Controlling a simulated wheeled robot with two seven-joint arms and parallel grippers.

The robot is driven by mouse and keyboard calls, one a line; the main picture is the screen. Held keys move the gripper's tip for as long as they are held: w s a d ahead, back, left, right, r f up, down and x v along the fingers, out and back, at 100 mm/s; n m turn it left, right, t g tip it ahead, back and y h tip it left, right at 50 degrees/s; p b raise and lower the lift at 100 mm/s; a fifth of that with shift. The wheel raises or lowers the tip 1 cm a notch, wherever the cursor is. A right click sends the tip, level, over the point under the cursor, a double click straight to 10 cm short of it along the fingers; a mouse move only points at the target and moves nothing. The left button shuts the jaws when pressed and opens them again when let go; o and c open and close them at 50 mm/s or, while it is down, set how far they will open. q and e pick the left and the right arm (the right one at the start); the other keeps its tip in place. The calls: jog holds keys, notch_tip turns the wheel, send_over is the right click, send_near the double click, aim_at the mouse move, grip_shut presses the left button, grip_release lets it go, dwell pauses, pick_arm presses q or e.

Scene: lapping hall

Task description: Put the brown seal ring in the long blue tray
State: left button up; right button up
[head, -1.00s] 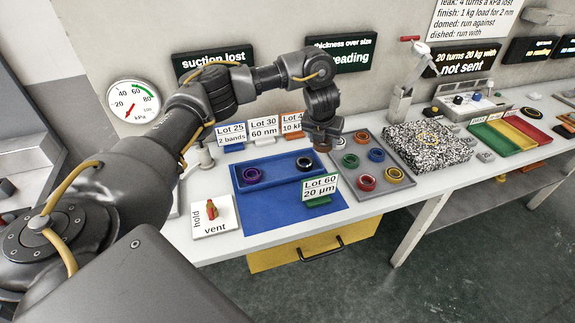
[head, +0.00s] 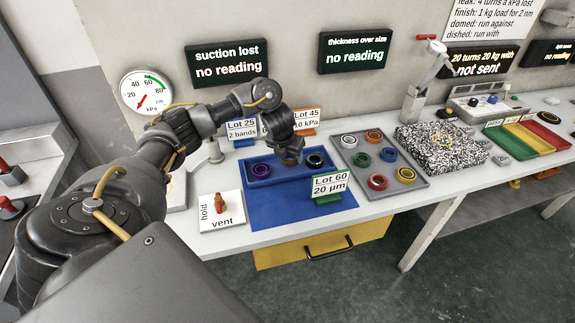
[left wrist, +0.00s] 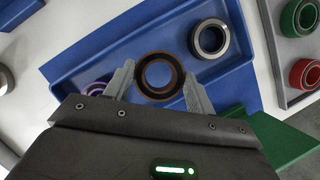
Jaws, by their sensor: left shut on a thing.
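The brown seal ring (left wrist: 158,76) is between the fingertips of my left gripper (left wrist: 158,90) in the left wrist view, and the jaws are shut on it. In the head view my left gripper (head: 290,160) hangs over the middle of the long blue tray (head: 288,179), with the ring mostly hidden under it. The tray also shows in the left wrist view (left wrist: 118,52). A purple ring (head: 261,170) lies in the tray's left part and a black-and-grey ring (head: 315,160) in its right part. The held ring appears between them; its exact height is unclear. My right gripper is not in view.
The tray stands on a blue mat (head: 275,213). A Lot 60 card (head: 330,186) stands in front of its right end. A grey tray (head: 392,187) with several coloured rings lies to the right. A hold/vent switch (head: 219,205) is at the left, and lot cards stand behind.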

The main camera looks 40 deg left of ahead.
aim_at(287, 170)
pick_arm(q)
jog(key=shift+a+f, duration=0.1)
jog(key=shift+s+a+f+b, duration=0.15)
jog(key=shift+f+b, duration=0.15)
jog(key=shift+f, duration=0.3)
jog(key=shift+s+d+f+b, duration=0.1)
jog(key=shift+f+b, duration=0.2)
jog(key=shift+f, duration=0.3)
jog(key=shift+w+a+f, duration=0.1)
jog(key=shift+f, duration=0.4)
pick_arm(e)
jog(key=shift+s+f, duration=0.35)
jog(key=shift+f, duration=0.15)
pick_arm(q)
jog(key=o, duration=1.1)
